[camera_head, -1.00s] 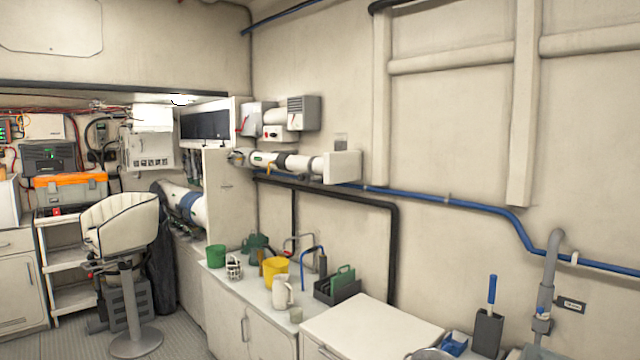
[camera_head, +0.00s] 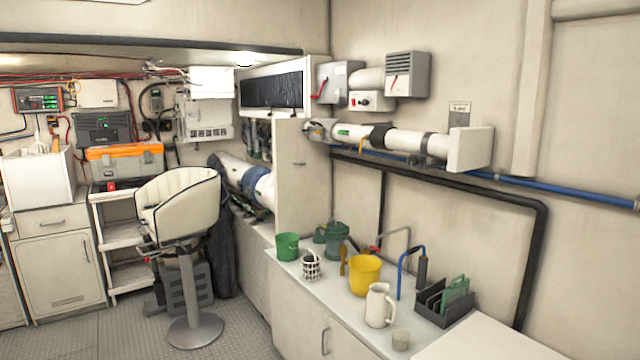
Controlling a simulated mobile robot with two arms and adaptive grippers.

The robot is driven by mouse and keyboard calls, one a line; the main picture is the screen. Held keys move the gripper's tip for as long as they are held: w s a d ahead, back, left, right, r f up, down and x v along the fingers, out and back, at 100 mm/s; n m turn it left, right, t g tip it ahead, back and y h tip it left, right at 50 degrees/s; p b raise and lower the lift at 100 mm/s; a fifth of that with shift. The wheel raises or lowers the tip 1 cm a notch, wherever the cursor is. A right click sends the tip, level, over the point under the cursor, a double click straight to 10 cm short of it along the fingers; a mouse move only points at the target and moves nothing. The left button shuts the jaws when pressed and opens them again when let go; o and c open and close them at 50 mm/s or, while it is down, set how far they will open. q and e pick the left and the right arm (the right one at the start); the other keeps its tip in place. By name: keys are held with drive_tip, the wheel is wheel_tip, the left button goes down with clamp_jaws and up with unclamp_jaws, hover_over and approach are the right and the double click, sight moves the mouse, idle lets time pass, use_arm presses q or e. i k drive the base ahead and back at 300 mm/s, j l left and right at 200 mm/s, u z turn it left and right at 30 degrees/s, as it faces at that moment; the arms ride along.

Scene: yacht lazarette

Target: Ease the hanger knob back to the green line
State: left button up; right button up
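I cannot clearly make out the hanger knob or a green line at this distance. A white horizontal cylinder (camera_head: 405,141) with dark bands is mounted along the right wall. It has a small green mark (camera_head: 343,132) near its left end and a small yellow-orange part (camera_head: 361,142) beside that mark. Its right end meets a white block (camera_head: 470,148). Neither of my grippers shows in the head view.
Below the cylinder, a counter (camera_head: 345,312) holds a green cup (camera_head: 287,247), yellow bucket (camera_head: 364,276), white pitcher (camera_head: 380,306) and dark rack (camera_head: 445,306). A padded seat (camera_head: 180,205) stands left. Open floor (camera_head: 90,330) lies in front of it.

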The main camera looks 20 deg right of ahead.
sight(413, 161)
drive_tip(key=i+l+u, duration=0.2)
drive_tip(key=i, duration=1.8)
drive_tip(key=i+j+z, duration=0.1)
drive_tip(key=i+z, duration=0.3)
drive_tip(key=i+j+z, duration=0.25)
drive_tip(key=i+z, duration=0.15)
drive_tip(key=i+j+z, duration=0.4)
drive_tip(key=k+l, duration=0.05)
